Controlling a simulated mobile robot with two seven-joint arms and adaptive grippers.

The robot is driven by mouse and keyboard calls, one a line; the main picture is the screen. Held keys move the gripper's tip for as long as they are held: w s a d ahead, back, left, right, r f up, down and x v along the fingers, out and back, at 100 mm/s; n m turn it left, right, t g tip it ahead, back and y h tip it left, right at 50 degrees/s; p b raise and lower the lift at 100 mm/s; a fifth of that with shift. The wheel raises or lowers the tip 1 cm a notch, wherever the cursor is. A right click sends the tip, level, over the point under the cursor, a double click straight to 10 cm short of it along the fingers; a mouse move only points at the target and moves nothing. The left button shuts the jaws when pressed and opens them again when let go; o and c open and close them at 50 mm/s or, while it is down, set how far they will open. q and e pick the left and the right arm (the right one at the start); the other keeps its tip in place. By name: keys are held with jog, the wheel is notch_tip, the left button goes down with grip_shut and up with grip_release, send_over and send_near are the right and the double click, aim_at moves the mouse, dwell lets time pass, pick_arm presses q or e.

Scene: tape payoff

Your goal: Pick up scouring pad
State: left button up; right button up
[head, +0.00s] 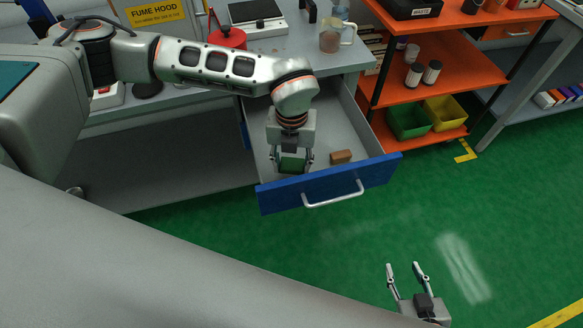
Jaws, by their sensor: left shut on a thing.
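The green scouring pad (292,164) is between the fingers of my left gripper (291,158), which is shut on it. The gripper points down into the open drawer (325,187) with the blue front. I cannot tell whether the pad touches the drawer floor. My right gripper (408,268) is low in front of the drawer, over the green floor, with its fingers apart and empty.
A small brown block (341,156) lies in the drawer, right of the pad. The grey worktop above holds a glass jug (331,38) and a red container (228,38). Orange shelves (455,58) stand at the right. The front floor is clear.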

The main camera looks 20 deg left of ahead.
aim_at(292, 167)
pick_arm(q)
notch_tip(292, 167, up, 17)
jog(key=shift+p, duration=0.45)
